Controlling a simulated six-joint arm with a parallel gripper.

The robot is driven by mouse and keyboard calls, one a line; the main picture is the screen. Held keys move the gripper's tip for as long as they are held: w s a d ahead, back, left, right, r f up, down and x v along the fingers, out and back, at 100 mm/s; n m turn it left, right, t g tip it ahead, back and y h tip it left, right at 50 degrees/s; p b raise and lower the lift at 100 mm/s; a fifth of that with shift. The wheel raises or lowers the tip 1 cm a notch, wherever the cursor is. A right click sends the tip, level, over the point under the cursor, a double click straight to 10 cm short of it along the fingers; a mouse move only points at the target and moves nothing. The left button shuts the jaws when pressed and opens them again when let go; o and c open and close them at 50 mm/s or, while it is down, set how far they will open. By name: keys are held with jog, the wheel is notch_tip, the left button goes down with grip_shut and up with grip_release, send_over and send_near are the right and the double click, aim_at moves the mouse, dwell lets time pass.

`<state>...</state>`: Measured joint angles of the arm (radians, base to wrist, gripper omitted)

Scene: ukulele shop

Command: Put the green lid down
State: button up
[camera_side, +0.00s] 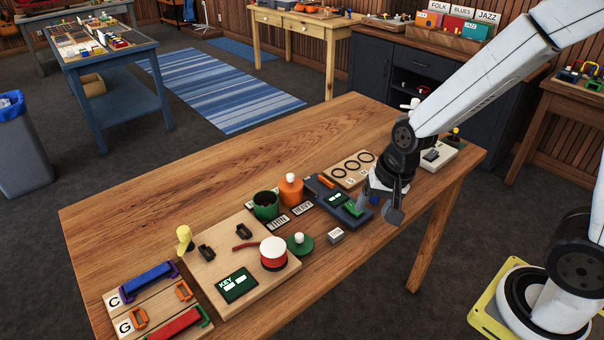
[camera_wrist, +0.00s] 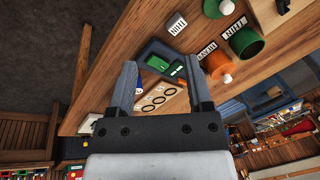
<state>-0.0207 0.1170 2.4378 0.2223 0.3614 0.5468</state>
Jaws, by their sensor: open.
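The green lid (camera_side: 300,246), a flat disc with a white knob, lies on the wooden table (camera_side: 150,192), beside the right edge of a light wooden board. It also shows at the top of the wrist view (camera_wrist: 214,8). The green pot (camera_side: 265,208) stands without a lid behind it, with a dark interior; the wrist view shows this pot too (camera_wrist: 246,43). My gripper (camera_side: 378,207) is open with nothing between its fingers, to the right of the lid and apart from it. In the wrist view its fingers (camera_wrist: 160,65) frame a dark blue case.
An orange pot (camera_side: 291,194) with a white knob stands next to the green pot. A dark blue case (camera_side: 334,197) and a board with three rings (camera_side: 352,168) lie near my gripper. A small grey block (camera_side: 336,235) sits right of the lid. The table's far left is clear.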

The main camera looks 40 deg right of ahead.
jog(key=shift+s+d+r+n+h, duration=0.15)
jog(key=shift+s+d+n, duration=0.35)
jog(key=shift+n, duration=0.85)
jog(key=shift+s+d+f+n+h, duration=0.1)
jog(key=shift+s+d+n+h, duration=0.1)
jog(key=shift+s+n, duration=0.9)
jog(key=shift+s+d+r+n+h, duration=0.15)
jog(key=shift+s+d+n, duration=0.2)
jog(key=shift+n, duration=1.3)
